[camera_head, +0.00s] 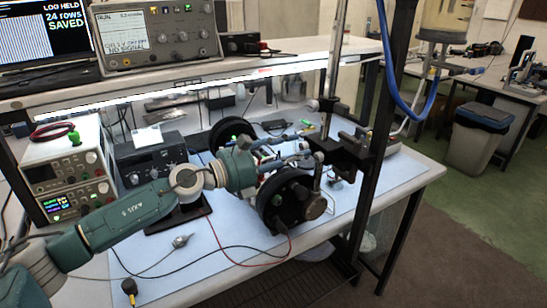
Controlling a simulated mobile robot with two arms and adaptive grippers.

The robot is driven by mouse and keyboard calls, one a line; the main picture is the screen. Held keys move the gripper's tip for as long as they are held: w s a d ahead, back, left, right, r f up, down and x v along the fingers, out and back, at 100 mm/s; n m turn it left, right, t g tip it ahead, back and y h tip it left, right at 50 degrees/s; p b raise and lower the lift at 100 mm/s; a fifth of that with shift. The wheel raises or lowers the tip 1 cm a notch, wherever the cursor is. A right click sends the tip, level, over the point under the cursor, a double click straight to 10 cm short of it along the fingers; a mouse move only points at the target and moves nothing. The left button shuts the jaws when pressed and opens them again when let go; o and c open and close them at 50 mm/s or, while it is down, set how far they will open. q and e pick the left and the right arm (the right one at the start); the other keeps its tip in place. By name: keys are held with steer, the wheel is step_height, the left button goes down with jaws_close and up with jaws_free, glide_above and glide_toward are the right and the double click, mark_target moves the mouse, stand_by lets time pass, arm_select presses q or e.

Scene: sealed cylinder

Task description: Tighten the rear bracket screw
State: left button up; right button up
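The rear bracket screw is too small to make out. A dark bracket and clamp assembly (352,152) sits on an upright metal post at the right of the bench. A black round-ended cylinder apparatus (284,203) stands left of it, with another black ring (232,136) behind. My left gripper (309,143) reaches in from the left above the apparatus. Its two fingers look spread, pointing right toward the bracket, with nothing clear between them. Whether they touch the bracket I cannot tell. My arm hides part of the apparatus. My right gripper is not in view.
Power supplies (68,172) and a dark instrument box (152,158) stand at the left. A shelf (235,72) runs above the bench. Red and black cables cross the blue mat (210,262). A black-and-yellow plug-like item (129,288) lies in front. A dark frame post (375,150) stands at right.

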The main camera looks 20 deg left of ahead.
arm_select(q)
steer(key=v, duration=1.1)
steer(key=shift+s+a, duration=0.25)
steer(key=shift+f, duration=0.1)
steer(key=w+d, duration=0.1)
steer(key=w+d+r+m, duration=0.1)
steer(key=w, duration=0.1)
steer(key=w+d+m, duration=0.1)
steer(key=w+d, duration=0.1)
steer(key=shift+w+r, duration=0.1)
steer(key=shift+r, duration=0.25)
steer(key=x, duration=0.2)
steer(key=p+x, duration=0.1)
steer(key=x, duration=0.1)
steer(key=f+p+x, duration=0.1)
steer(key=x, duration=0.1)
steer(key=shift+w+d, duration=0.1)
steer(key=shift+d, duration=0.05)
